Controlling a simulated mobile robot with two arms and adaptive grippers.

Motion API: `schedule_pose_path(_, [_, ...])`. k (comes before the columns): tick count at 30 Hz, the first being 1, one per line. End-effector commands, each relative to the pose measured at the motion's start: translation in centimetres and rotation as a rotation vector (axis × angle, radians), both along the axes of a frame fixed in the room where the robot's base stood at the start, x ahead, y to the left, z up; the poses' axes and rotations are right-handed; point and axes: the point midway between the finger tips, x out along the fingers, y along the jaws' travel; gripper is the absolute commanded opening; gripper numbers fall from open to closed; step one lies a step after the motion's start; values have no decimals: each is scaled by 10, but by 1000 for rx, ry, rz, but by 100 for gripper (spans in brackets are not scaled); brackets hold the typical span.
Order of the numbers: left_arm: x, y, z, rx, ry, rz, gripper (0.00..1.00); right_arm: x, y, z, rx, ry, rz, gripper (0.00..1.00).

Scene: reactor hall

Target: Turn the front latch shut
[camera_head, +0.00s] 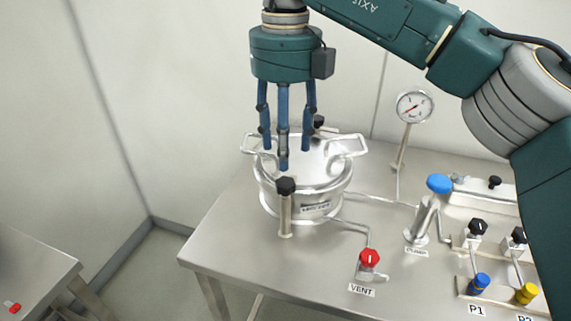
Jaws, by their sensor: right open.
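The round steel vessel (272,205) stands on the steel table with its lid (330,153) on. The front latch (286,213) is an upright metal post with a black knob (286,186) at the vessel's near side. Whether it is turned over the lid is hard to tell. A second black knob (319,121) shows at the back of the rim. My right gripper (285,155) points down over the lid with its blue fingers apart and empty. Its nearest fingertip appears just above and behind the front knob; contact cannot be told. My left gripper is not in view.
Lid handles (348,146) stick out at both sides. A red vent valve (369,258), a blue-topped pump (438,184), a gauge (414,106) and several small valves stand to the right. The table front left of the vent is clear. Another table (35,265) is at lower left.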

Motion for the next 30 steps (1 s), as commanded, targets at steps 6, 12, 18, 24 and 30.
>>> schedule_pose_path(6, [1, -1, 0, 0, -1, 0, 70, 0, 1, 36, 0, -2, 1, 49])
schedule_pose_path(12, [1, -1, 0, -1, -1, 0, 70, 0, 0, 46, 0, 1, 0, 49])
schedule_pose_path(18, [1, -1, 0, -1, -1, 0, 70, 0, 0, 46, 0, 1, 1, 49])
schedule_pose_path(24, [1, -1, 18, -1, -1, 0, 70, 0, 0, 64, 0, 0, 1, 49])
schedule_pose_path(30, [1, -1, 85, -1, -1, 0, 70, 0, 0, 132, 0, -1, 1, 49])
